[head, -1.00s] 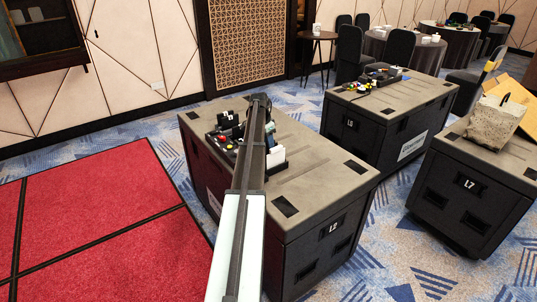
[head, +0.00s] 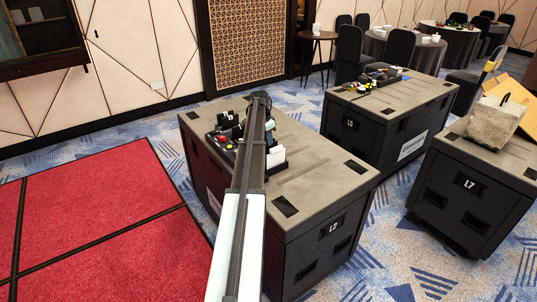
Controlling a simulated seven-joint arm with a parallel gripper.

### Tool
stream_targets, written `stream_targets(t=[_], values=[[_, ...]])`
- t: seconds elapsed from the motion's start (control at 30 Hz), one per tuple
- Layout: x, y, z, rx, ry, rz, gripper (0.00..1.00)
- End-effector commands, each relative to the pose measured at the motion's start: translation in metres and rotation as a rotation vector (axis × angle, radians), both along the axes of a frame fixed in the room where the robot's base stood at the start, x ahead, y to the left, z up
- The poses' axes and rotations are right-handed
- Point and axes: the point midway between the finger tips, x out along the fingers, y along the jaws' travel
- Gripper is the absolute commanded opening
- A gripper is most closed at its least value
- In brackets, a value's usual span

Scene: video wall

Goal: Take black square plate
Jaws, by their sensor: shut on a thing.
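My arm (head: 243,215) reaches up from the bottom edge over the black case marked L2 (head: 325,170). Its far end (head: 259,100) is above the back part of the case top. I cannot make out my gripper's fingers; the arm hides that area. A cluster of small dark items (head: 228,122) shows just left of the arm on the case. A white block-like item (head: 276,157) shows just right of it. I cannot pick out a black square plate among these small dark shapes.
Another black case, L6 (head: 415,105), stands behind to the right with small items on top. Case L7 (head: 480,195) at right carries a grey bag (head: 495,120). Red carpet (head: 110,220) lies left. The front of the L2 top is clear.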

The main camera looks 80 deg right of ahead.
Motion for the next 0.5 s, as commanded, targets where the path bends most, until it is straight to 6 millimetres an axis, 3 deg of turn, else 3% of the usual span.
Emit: stream_targets(t=[0.5], values=[[0.0, 0.0, 0.021, 0.0, 0.0, 0.0, 0.0]])
